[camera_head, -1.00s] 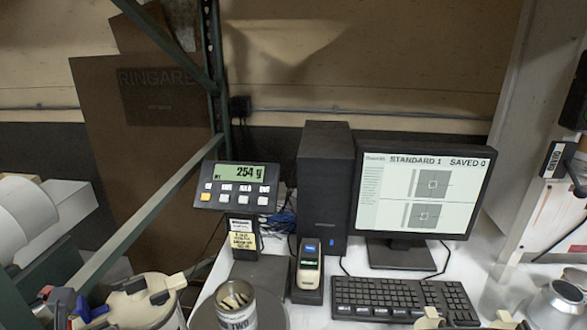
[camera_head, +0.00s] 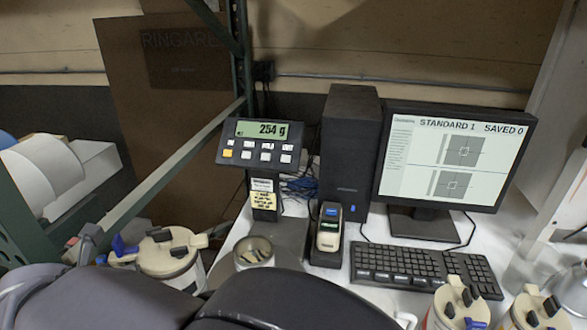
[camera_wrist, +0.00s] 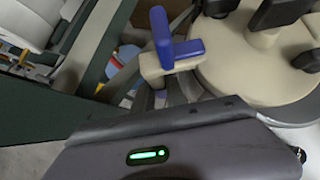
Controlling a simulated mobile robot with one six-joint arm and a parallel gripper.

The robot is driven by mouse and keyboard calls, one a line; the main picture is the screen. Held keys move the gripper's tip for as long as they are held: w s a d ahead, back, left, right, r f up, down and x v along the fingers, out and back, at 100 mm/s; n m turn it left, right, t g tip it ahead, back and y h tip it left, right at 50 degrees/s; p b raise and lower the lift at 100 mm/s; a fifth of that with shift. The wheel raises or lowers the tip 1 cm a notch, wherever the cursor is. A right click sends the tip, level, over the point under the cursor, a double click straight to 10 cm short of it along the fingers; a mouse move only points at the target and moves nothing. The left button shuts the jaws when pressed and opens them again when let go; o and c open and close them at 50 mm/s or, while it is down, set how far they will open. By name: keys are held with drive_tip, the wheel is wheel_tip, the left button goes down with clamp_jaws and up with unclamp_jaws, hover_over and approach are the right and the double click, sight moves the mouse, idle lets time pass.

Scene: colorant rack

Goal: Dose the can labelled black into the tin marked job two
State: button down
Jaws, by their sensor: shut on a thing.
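A cream-lidded can (camera_head: 168,258) with dark knobs and a blue lever stands at lower left in the head view. Its lid (camera_wrist: 240,75) and blue lever (camera_wrist: 178,48) fill the upper right of the wrist view. Its label is hidden. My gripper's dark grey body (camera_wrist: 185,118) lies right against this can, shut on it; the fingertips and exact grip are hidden. An open metal tin (camera_head: 254,252) stands right of the can on the round scale plate, its front hidden by my arm. The scale display (camera_head: 262,130) reads 254 g.
Two more cream-lidded cans (camera_head: 458,305) stand at lower right, in front of the keyboard (camera_head: 425,270). A monitor (camera_head: 455,158) shows "STANDARD 1 SAVED 0". A handheld device (camera_head: 329,230) stands right of the tin. A green rack post (camera_head: 170,182) slants at left.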

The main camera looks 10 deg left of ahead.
sight(140, 252)
drive_tip(key=d+r+y+b, duration=0.1)
drive_tip(key=r+m+y+b, duration=0.1)
drive_tip(key=r, duration=0.1)
drive_tip(key=w+d+r+g+y+b, duration=0.1)
drive_tip(key=shift+d+r+m+b, duration=0.3)
drive_tip(key=shift+r+m+b, duration=0.05)
drive_tip(key=shift+r+m, duration=0.05)
drive_tip(key=shift+w+d, duration=0.15)
drive_tip(key=shift+d, duration=0.05)
drive_tip(key=shift+w+d+r+m+y, duration=0.25)
drive_tip(key=shift+d+r+m+y, duration=0.05)
drive_tip(key=shift+d+r+y, duration=0.3)
drive_tip(key=shift+a+p, duration=0.1)
drive_tip(key=shift+p, duration=0.2)
drive_tip(key=shift+d+r+g+p, duration=0.1)
drive_tip(key=shift+d+g+p, duration=0.1)
drive_tip(key=shift+g+p, duration=0.15)
drive_tip(key=shift+w+d+r+y+p, duration=0.2)
drive_tip(key=shift+d+r+y+p, duration=0.25)
drive_tip(key=shift+p, duration=0.8)
